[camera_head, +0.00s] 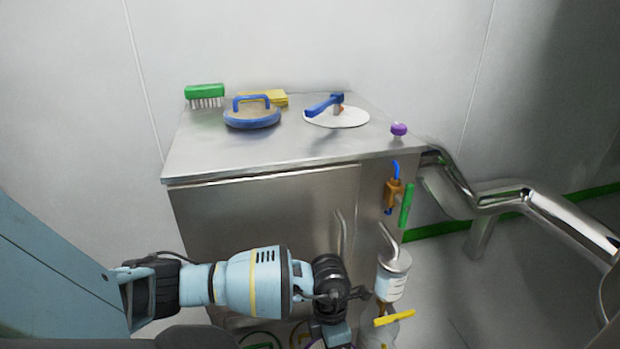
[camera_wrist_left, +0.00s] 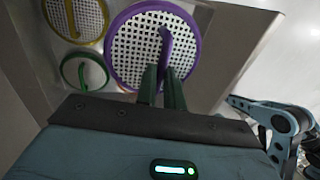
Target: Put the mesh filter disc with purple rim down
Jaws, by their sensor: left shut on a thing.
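The mesh filter disc with purple rim (camera_wrist_left: 140,48) is in the left wrist view, a white perforated round with a purple handle across it. My left gripper (camera_wrist_left: 165,72) has its two dark green fingers shut on that handle. The disc's lower edge is partly hidden behind the fingers and gripper body. I cannot tell whether the disc touches the surface behind it. My right gripper is in neither view.
A yellow-rimmed mesh disc (camera_wrist_left: 76,18) and a smaller green-rimmed disc (camera_wrist_left: 84,72) lie left of the purple one. The steel cabinet top (camera_head: 270,157) holds a green brush (camera_head: 205,92), a blue-handled disc (camera_head: 252,118) and a white disc (camera_head: 348,118). Steel pipes (camera_head: 540,210) run right.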

